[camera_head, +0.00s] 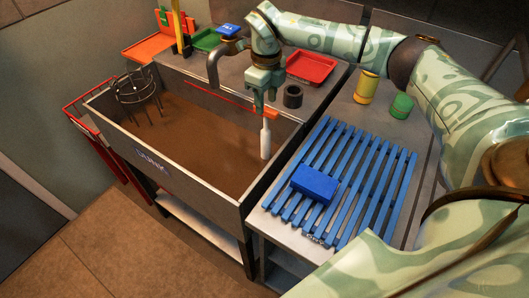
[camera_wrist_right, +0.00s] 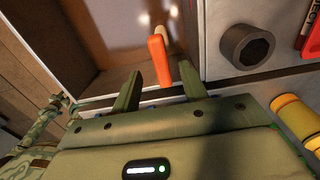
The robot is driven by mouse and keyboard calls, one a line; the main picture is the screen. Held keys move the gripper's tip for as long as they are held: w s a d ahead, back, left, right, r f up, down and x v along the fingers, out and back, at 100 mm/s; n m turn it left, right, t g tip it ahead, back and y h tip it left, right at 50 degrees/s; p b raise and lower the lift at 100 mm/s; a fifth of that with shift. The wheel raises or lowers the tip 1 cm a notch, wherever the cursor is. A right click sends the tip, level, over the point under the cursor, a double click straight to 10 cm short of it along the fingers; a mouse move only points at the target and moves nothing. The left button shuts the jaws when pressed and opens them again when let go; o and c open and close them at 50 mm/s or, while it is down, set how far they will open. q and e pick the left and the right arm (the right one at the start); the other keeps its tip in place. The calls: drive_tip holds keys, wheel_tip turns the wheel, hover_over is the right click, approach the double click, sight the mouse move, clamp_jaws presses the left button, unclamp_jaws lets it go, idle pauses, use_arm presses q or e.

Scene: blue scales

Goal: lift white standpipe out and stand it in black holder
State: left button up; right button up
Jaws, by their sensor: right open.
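The white standpipe (camera_head: 265,142) stands upright in the brown-filled sink basin (camera_head: 195,140), near its right end. An orange handle (camera_head: 272,114) is at its top, and this handle (camera_wrist_right: 158,62) also shows in the right wrist view. My right gripper (camera_head: 262,106) points down above the standpipe. In the wrist view its fingers (camera_wrist_right: 159,86) are apart, with the orange handle seen beyond and between them; I cannot tell whether they touch it. The black holder (camera_head: 293,97) is empty on the back ledge, and its opening shows in the wrist view (camera_wrist_right: 247,47). My left gripper is not in view.
A faucet (camera_head: 213,62) and a red tray (camera_head: 311,67) are behind the basin. A wire basket (camera_head: 137,92) is at its left end. A blue slatted rack (camera_head: 345,180) with a blue block (camera_head: 315,184) lies at right. Yellow (camera_head: 366,87) and green (camera_head: 401,106) containers stand behind it.

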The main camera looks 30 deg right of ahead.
sight(266, 108)
drive_tip(key=shift+f, duration=0.65)
wheel_tip(266, 108, down, 5)
drive_tip(key=shift+w+d+f+b, duration=0.1)
drive_tip(key=shift+w+b, duration=0.05)
drive_tip(key=shift+b, duration=1)
drive_tip(key=shift+r, duration=0.2)
drive_tip(key=shift+c, duration=0.3)
clamp_jaws()
